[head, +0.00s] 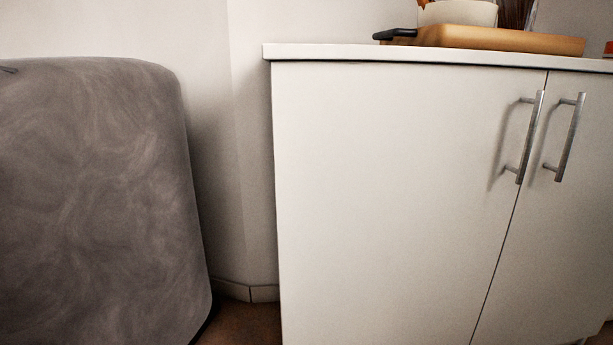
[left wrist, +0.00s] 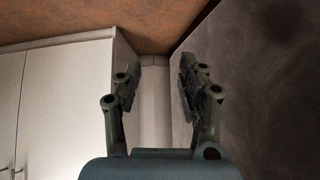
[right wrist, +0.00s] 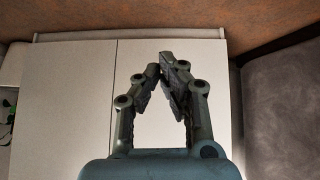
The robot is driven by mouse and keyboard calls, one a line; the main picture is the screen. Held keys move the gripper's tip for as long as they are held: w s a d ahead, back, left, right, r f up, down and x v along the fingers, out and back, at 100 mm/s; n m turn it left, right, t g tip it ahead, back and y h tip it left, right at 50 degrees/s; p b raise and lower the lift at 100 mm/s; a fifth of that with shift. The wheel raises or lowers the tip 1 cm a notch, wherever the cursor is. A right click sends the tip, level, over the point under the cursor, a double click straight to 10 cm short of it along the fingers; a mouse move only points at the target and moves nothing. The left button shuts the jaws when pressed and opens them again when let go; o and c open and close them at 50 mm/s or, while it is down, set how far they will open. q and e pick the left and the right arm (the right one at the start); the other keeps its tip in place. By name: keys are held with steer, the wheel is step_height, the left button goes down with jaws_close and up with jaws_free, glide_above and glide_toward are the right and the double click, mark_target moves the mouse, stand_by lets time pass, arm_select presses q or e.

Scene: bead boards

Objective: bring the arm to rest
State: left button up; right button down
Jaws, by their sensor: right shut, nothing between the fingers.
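My left gripper (left wrist: 157,85) shows in the left wrist view with its two fingers well apart and nothing between them. My right gripper (right wrist: 162,68) shows in the right wrist view with its fingertips together and nothing held. Neither gripper nor arm shows in the head view. No bead boards are in view.
A white cabinet (head: 390,190) with two metal handles (head: 530,138) fills the right of the head view. A wooden board (head: 500,40) and a white bowl (head: 457,13) stand on top. A grey upholstered piece (head: 95,200) stands at the left. A narrow floor gap (head: 243,322) lies between.

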arm_select(q)
steer(key=s+a+f+g+p, duration=0.1)
steer(key=s+g+p, duration=0.1)
steer(key=s+p, duration=0.6)
steer(key=s+a+f+g+p, duration=0.1)
steer(key=s+a+g+p, duration=0.1)
steer(key=s+p, duration=0.6)
steer(key=s+a+f+g+y+p, duration=0.1)
steer(key=s+g+p, duration=0.2)
steer(key=s+p, duration=0.5)
steer(key=shift+a+f+n+g+p, duration=0.3)
steer(key=shift+a+f, duration=0.05)
steer(key=shift+a, duration=0.05)
arm_select(e)
steer(key=s+d+f+g, duration=0.1)
steer(key=s+g, duration=0.1)
steer(key=s, duration=0.6)
steer(key=s+d+f+g, duration=0.1)
steer(key=s+d+g, duration=0.1)
steer(key=s, duration=0.6)
steer(key=s+d+f+g+h, duration=0.1)
steer(key=s+d+g, duration=0.1)
steer(key=s, duration=0.6)
steer(key=shift+f+m+g, duration=0.3)
steer(key=shift+f+g, duration=0.05)
steer(key=shift+g, duration=0.45)
